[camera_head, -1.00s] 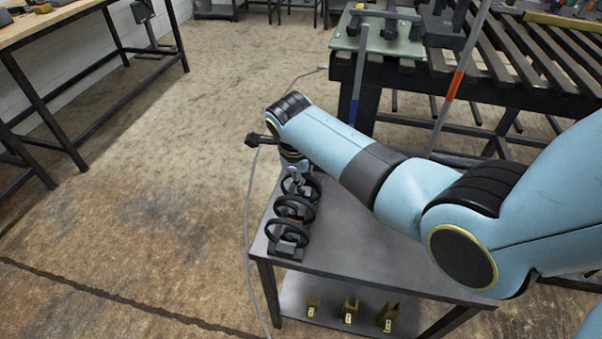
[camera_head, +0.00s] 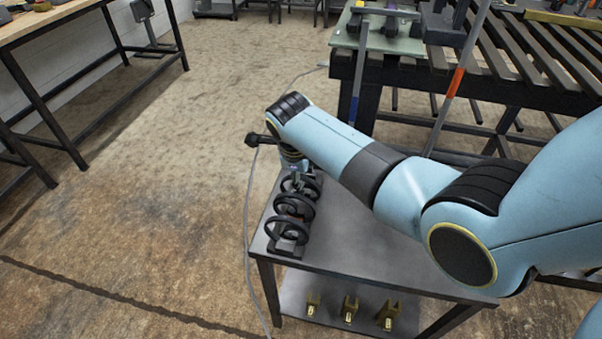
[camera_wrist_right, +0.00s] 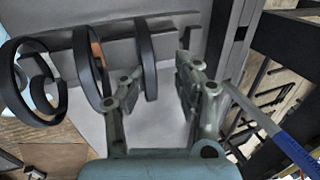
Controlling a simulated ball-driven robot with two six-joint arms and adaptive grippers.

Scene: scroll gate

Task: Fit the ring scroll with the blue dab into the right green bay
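Three dark ring scrolls stand in a row along the left side of a grey table: a near one (camera_head: 287,236), a middle one (camera_head: 294,207) and a far one (camera_head: 314,184). In the right wrist view the middle ring (camera_wrist_right: 84,66) carries an orange dab. I cannot make out a blue dab on any ring. My right gripper (camera_head: 297,179) is open at the far ring, pointing down. In the right wrist view its fingers (camera_wrist_right: 157,70) are spread, with the far ring (camera_wrist_right: 146,62) between them, not clamped. A green board (camera_head: 400,45) lies on the slatted rack; its bays are unclear. My left gripper is out of view.
The grey table (camera_head: 360,262) is bare right of the rings; brass-coloured pieces (camera_head: 349,309) stand on its lower shelf. The slatted rack (camera_head: 520,60) stands behind. Poles with a blue band (camera_head: 354,108) and an orange band (camera_head: 455,84) lean at its front.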

